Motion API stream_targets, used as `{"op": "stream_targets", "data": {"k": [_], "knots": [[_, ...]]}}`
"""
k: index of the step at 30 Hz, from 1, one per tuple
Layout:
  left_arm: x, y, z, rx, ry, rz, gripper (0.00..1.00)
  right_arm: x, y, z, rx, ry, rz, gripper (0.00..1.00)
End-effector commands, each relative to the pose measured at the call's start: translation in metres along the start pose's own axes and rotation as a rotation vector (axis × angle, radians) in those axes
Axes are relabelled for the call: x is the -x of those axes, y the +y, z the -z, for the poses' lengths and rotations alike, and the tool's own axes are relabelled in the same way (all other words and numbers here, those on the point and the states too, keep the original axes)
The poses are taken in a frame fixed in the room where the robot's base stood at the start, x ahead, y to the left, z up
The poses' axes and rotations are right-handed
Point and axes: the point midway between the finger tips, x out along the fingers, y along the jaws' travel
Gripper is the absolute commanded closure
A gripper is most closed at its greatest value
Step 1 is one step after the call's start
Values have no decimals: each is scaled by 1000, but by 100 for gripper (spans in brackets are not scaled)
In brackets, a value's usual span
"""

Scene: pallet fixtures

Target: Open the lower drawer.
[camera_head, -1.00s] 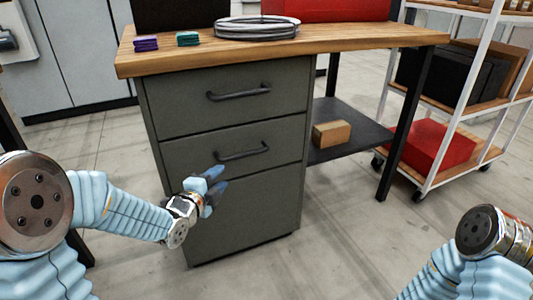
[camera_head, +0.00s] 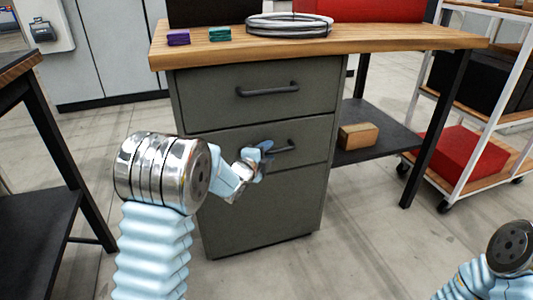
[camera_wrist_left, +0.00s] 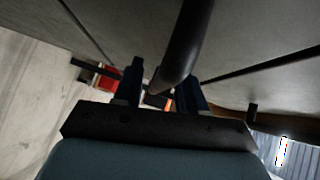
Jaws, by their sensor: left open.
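The grey cabinet under the workbench has two drawers with dark bar handles, one above the other. The lower drawer (camera_head: 222,146) looks shut, its front flush with the cabinet. Its handle (camera_head: 284,148) is partly hidden behind my left gripper (camera_head: 266,158), which is at the handle's left part. In the left wrist view the handle (camera_wrist_left: 186,45) runs down to between the two dark fingers of my left gripper (camera_wrist_left: 160,90). The fingers are apart, one on each side of the bar. Contact cannot be told. My right gripper is out of view.
The upper drawer (camera_head: 215,92) is shut above. The wooden worktop (camera_head: 350,42) carries a coiled cable (camera_head: 289,25) and small purple and green stacks. A black table (camera_head: 30,150) stands at left, a wheeled rack (camera_head: 475,110) at right. Floor in front is clear.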

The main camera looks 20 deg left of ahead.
Motion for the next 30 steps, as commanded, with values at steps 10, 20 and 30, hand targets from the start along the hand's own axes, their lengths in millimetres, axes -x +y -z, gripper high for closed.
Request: {"op": "stream_targets", "data": {"k": [10, 20, 30], "knots": [[0, 0, 0, 0, 0, 0, 84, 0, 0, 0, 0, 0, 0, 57], [0, 0, 0, 0, -1, -1, 100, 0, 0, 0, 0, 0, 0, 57], [11, 7, 10, 3, 1, -1, 100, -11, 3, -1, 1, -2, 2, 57]]}}
